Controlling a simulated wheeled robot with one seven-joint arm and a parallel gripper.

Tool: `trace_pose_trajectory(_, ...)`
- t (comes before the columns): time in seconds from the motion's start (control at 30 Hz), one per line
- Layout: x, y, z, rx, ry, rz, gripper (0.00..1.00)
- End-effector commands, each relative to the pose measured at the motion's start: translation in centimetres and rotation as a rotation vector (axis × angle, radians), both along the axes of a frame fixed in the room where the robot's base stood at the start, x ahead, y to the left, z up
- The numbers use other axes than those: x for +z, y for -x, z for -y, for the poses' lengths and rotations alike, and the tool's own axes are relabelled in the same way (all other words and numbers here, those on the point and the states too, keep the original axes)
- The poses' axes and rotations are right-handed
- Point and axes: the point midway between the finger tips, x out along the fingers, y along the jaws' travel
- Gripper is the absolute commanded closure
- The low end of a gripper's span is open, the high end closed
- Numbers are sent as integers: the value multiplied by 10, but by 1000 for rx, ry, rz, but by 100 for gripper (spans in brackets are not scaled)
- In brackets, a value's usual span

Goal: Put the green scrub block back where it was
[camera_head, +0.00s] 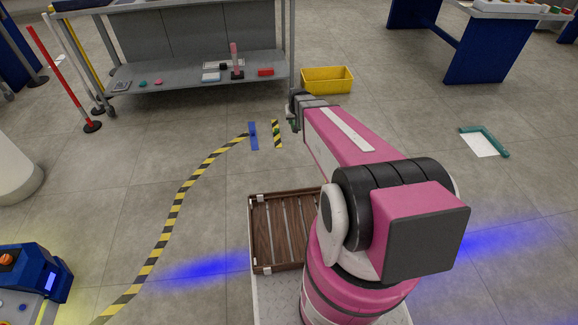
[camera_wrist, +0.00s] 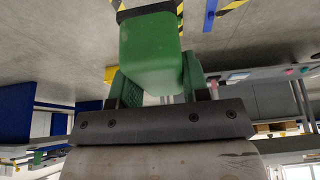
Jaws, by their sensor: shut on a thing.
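The green scrub block (camera_wrist: 150,48) is held in my gripper (camera_wrist: 155,82); it fills the upper middle of the wrist view and has a black edge at its far end. The gripper's green fingers are closed on its two sides. In the head view my gripper (camera_head: 293,112) is at the end of the outstretched arm, in front of the grey workbench's lower shelf (camera_head: 185,92) and left of the yellow bin. The block is mostly hidden there. The picture does not mark where the block was before.
The shelf holds a pink bottle (camera_head: 235,58), a red block (camera_head: 266,72) and several small items. A yellow bin (camera_head: 327,84) stands on the floor. A slatted wooden crate (camera_head: 253,232) is beside my arm's base. A red-white post (camera_head: 63,78) stands at left.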

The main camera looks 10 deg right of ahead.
Motion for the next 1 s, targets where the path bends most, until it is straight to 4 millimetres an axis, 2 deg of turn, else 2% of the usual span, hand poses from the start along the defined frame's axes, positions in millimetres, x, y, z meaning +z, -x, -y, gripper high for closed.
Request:
trace_pose_trajectory(0.03,-28,-13,-1,0,0,-4,77)
trace_pose_trajectory(0.3,-157,-37,-5,0,0,-2,77)
trace_pose_trajectory(0.5,-250,-39,-8,0,0,0,77)
trace_pose_trajectory(0.6,-285,-37,-9,0,-1,2,77)
trace_pose_trajectory(0.73,-313,-33,-10,0,-1,3,77)
trace_pose_trajectory(0.87,-325,-33,-10,0,-1,4,77)
trace_pose_trajectory(1.0,-333,-44,-9,0,-1,5,77)
